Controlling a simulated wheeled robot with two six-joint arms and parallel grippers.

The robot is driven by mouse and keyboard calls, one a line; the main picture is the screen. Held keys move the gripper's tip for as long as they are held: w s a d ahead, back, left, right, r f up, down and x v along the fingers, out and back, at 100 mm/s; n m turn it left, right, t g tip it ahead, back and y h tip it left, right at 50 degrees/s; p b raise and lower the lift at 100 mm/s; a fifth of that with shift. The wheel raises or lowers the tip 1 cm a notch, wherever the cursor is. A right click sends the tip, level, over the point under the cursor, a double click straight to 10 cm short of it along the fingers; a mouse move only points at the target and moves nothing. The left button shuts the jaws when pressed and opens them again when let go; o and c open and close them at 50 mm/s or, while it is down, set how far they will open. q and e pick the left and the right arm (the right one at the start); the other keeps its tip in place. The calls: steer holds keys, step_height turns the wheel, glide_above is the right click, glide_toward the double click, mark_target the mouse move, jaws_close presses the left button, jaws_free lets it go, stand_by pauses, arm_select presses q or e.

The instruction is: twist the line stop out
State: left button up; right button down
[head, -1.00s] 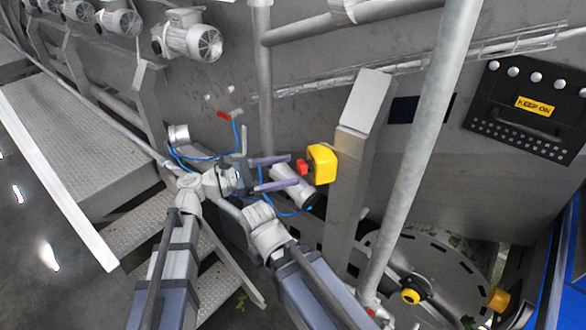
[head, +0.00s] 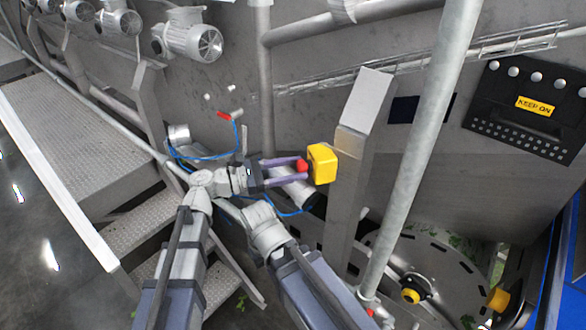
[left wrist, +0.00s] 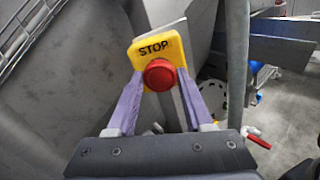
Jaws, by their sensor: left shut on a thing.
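The line stop is a red mushroom button (head: 302,166) on a yellow box (head: 323,164) fixed to a grey post. In the left wrist view, the red button (left wrist: 160,74) stands out below the word STOP on the yellow plate (left wrist: 152,47). My left gripper (head: 300,171) comes from the left, its two purple fingers on either side of the button. The left wrist view shows the fingertips (left wrist: 160,78) flanking the button, shut on it. My right gripper does not show clearly in the head view.
The grey post (head: 352,150) carries the yellow box. A slanted pipe (head: 425,150) runs to its right. A blue hose (head: 210,157) hangs behind my left gripper. Metal steps and a walkway (head: 80,140) lie at the left. A black KEEP ON panel (head: 530,108) is at the upper right.

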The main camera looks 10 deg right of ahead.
arm_select(q)
jaws_close()
